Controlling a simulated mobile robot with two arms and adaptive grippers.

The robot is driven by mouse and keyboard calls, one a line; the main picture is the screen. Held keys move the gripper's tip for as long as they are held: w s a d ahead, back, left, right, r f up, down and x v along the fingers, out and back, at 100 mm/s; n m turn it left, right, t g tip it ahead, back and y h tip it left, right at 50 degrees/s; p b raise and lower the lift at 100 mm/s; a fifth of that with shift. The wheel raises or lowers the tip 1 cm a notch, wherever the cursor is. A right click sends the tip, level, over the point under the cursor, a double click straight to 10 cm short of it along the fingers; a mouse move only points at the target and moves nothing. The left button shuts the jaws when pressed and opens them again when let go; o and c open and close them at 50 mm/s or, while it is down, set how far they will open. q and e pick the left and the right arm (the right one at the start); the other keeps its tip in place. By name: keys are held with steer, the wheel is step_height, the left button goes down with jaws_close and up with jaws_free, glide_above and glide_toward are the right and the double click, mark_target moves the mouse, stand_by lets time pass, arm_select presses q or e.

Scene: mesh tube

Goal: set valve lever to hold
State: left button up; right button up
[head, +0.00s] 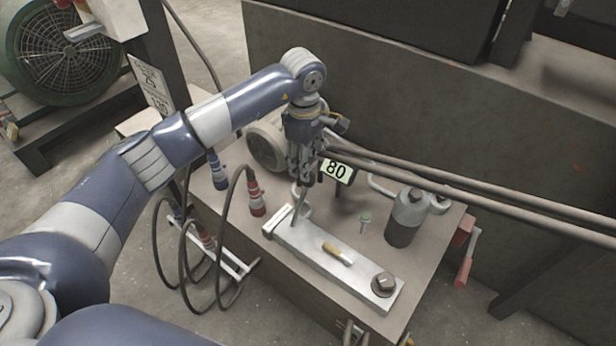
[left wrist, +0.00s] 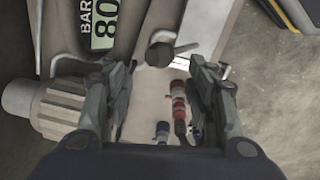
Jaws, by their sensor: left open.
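My left gripper (head: 304,176) points down above the far left end of a long silver metal block (head: 322,265). A thin upright lever-like rod (head: 298,210) stands at that end, just below the fingers. In the left wrist view my gripper (left wrist: 160,88) is open, with nothing between its fingers. A dark round knob (left wrist: 160,52) with a short pale lever (left wrist: 187,48) shows beyond the fingertips, apart from them. A red-handled lever (head: 465,265) hangs at the right side of the bench. No hold marking is readable. My right gripper is not in view.
A lit display (head: 337,170) reads 80. A brass piece (head: 338,254) and a black knob (head: 384,283) sit on the block. A grey bottle (head: 406,217) stands right of it. Red connectors (head: 255,197) and cables are left; thick hoses (head: 460,185) cross at right.

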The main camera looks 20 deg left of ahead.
arm_select(q)
glide_above(301, 201)
steer(key=w, duration=0.3)
steer(key=f, duration=0.4)
steer(key=f+b, duration=0.1)
steer(key=f, duration=0.1)
steer(key=shift+w+d+f, duration=0.15)
steer(key=shift+d+f, duration=0.05)
steer(key=shift+d, duration=0.2)
steer(key=shift+c, duration=0.3)
jaws_close()
